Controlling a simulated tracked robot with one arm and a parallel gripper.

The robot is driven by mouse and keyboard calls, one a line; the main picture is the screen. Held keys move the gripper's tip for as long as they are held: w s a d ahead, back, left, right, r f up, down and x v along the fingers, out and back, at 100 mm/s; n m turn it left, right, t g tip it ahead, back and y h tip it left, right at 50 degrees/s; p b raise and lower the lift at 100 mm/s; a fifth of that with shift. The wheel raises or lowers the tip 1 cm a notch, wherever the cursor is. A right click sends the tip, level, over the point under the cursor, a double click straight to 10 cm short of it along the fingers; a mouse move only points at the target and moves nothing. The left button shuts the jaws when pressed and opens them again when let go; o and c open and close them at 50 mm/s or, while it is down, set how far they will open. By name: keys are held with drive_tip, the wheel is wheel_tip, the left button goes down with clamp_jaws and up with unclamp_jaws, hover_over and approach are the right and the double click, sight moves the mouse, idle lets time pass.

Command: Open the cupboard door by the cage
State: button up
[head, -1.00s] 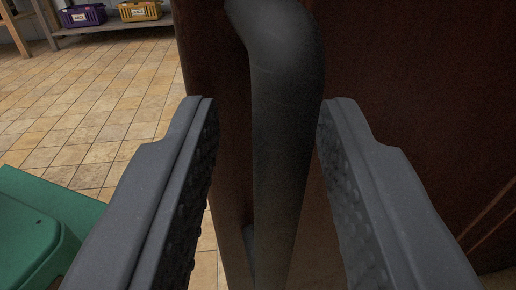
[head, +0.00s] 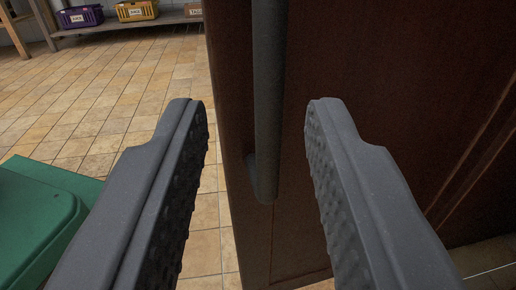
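The cupboard door (head: 380,130) is dark reddish-brown wood and fills the right half of the view. A dark grey vertical bar handle (head: 268,110) stands near its left edge, and its lower end shows. My gripper (head: 257,105) is open, with one ridged dark grey finger on each side of the handle in the picture. Neither finger visibly touches the handle, and it looks a little beyond the fingertips. I cannot tell whether the door is shut or ajar. The handle's top is out of view. No cage is recognisable.
A green object (head: 40,215) stands at lower left, close to the left finger. A low shelf (head: 120,25) at the back holds a purple basket (head: 80,17) and a yellow basket (head: 137,10). The tiled floor (head: 95,90) between is clear.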

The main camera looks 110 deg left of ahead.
drive_tip(key=shift+w+d+r, duration=0.1)
drive_tip(key=shift+d+r, duration=0.15)
drive_tip(key=shift+d, duration=0.1)
idle(0.5)
